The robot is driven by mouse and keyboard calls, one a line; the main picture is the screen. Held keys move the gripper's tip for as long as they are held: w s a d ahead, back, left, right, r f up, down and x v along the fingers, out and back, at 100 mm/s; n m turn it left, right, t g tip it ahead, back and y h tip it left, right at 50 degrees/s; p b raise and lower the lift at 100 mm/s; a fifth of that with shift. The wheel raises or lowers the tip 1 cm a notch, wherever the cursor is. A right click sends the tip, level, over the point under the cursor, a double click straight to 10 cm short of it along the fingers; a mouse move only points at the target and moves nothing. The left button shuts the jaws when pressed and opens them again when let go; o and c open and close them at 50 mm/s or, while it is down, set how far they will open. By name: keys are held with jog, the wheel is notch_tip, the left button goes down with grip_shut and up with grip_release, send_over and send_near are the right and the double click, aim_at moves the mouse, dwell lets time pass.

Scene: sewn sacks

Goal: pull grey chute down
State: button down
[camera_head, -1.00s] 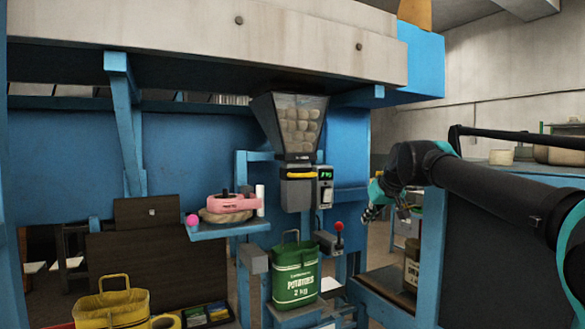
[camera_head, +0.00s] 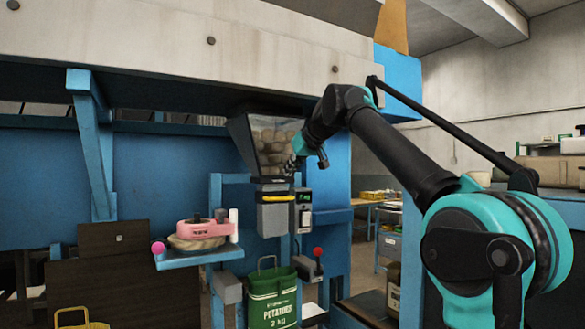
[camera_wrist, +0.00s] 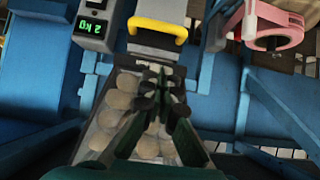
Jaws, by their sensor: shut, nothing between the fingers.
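The grey chute (camera_head: 272,214) hangs under the clear hopper (camera_head: 266,145) full of potatoes, with a yellow handle (camera_head: 278,198) across its front. In the wrist view the yellow handle (camera_wrist: 158,29) is at top centre, with the potatoes behind and below my fingers. My gripper (camera_head: 290,168) is in front of the hopper's lower right side, above the handle. Its fingers (camera_wrist: 162,78) are shut and empty, pointing towards the handle but apart from it. A green potato sack (camera_head: 273,292) stands upright below the chute.
A scale display (camera_head: 304,208) sits right of the chute; it also shows in the wrist view (camera_wrist: 95,27). A red-knobbed lever (camera_head: 318,252) stands lower right. A pink device (camera_head: 201,230) rests on a blue shelf (camera_head: 198,258) at left.

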jog(key=w+a+f, duration=0.2)
jog(key=w+f, duration=0.2)
jog(key=f, duration=0.3)
jog(key=shift+a, duration=0.35)
notch_tip(320, 180, down, 17)
dwell(0.5)
jog(key=shift+r, duration=0.15)
